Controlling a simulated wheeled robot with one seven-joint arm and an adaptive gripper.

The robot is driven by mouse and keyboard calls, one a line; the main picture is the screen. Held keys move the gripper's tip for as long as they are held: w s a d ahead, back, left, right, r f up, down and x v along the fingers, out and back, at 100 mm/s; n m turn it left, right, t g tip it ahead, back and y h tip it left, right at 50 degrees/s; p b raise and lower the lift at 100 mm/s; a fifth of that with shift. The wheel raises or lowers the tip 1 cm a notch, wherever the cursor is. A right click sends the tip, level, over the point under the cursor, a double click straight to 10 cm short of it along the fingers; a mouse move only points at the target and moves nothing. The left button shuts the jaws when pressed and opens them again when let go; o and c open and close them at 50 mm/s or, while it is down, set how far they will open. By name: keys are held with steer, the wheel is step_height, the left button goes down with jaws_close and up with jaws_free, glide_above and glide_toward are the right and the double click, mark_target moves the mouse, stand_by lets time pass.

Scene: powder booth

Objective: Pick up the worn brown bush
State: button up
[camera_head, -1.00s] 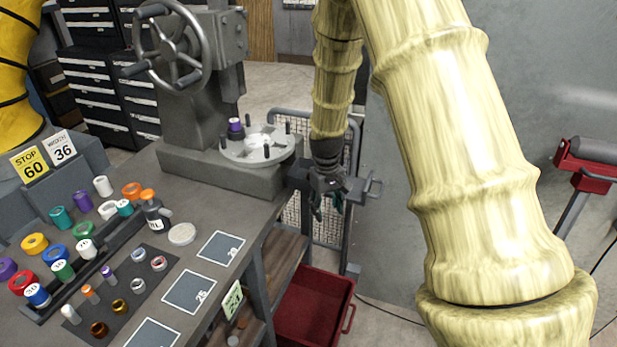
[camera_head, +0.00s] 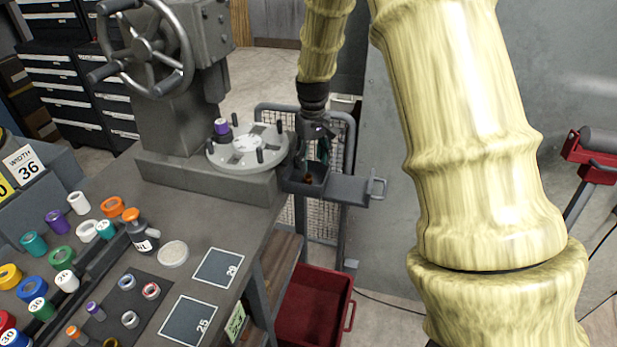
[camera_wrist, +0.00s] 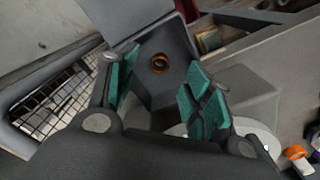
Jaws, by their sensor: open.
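A worn brown bush (camera_wrist: 159,63) lies in a small dark open box (camera_wrist: 178,98), seen down its bore in the wrist view. In the head view only a bit of brown (camera_head: 309,179) shows in the box (camera_head: 290,184), at the end of a grey bracket by the press. My gripper (camera_wrist: 160,80) is open, with its teal-padded fingers on either side of the line of sight to the bush. In the head view my gripper (camera_head: 314,160) points down at the box. The fingers partly hide the bush there, and I cannot tell the remaining gap.
The press with its round table (camera_head: 247,148) stands close on the left, with upright pins and a purple-topped part. A wire mesh panel (camera_head: 325,205) is behind the box. A red bin (camera_head: 314,300) is on the floor below. The bench (camera_head: 215,215) holds several coloured rings.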

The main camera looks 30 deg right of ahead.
mark_target(308, 179)
steer(key=shift+w+f, duration=0.1)
steer(key=shift+f, duration=0.3)
steer(key=shift+w+f+p, duration=0.3)
steer(key=shift+w+f, duration=0.65)
steer(key=shift+f, duration=0.2)
steer(key=shift+s+a+f+p, duration=0.1)
steer(key=shift+s+f+p, duration=0.35)
steer(key=shift+p, duration=0.05)
steer(key=f, duration=0.3)
steer(key=shift+w+f+p, duration=0.1)
steer(key=shift+w+p, duration=0.2)
steer(key=shift+p, duration=0.1)
steer(key=shift+s, duration=0.15)
steer(key=c, duration=0.6)
jaws_close()
